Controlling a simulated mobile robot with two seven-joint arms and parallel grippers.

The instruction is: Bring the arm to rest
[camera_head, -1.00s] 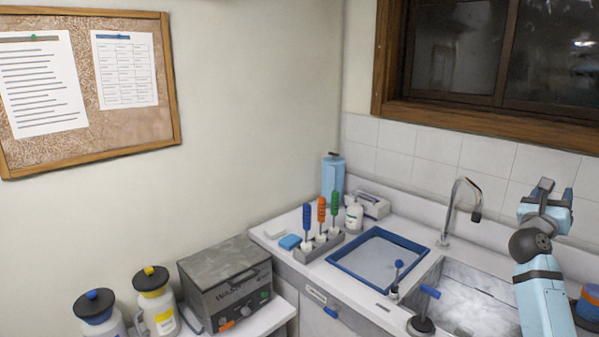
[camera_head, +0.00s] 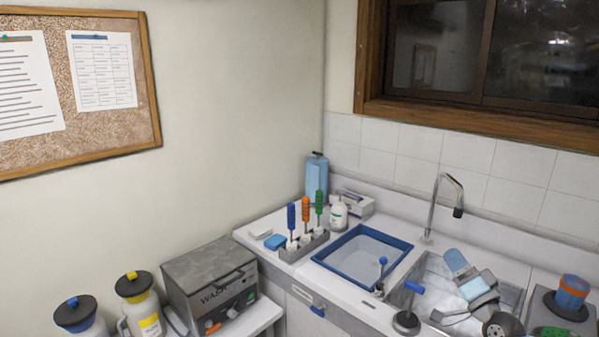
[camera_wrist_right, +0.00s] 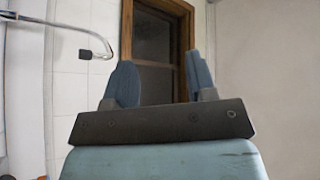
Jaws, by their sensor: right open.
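My right gripper (camera_head: 462,287) is at the lower right of the head view, over the sink (camera_head: 432,272), with its dark wrist joint (camera_head: 503,326) at the bottom edge. It holds nothing. The right wrist view shows the gripper (camera_wrist_right: 161,76) with its two blue fingers spread apart, nothing between them, and the window and wall beyond. My left gripper is in neither view.
The faucet (camera_head: 434,205) rises behind the sink. An orange-and-blue container (camera_head: 573,292) stands right of the sink. The wash unit (camera_head: 212,285) is at lower left.

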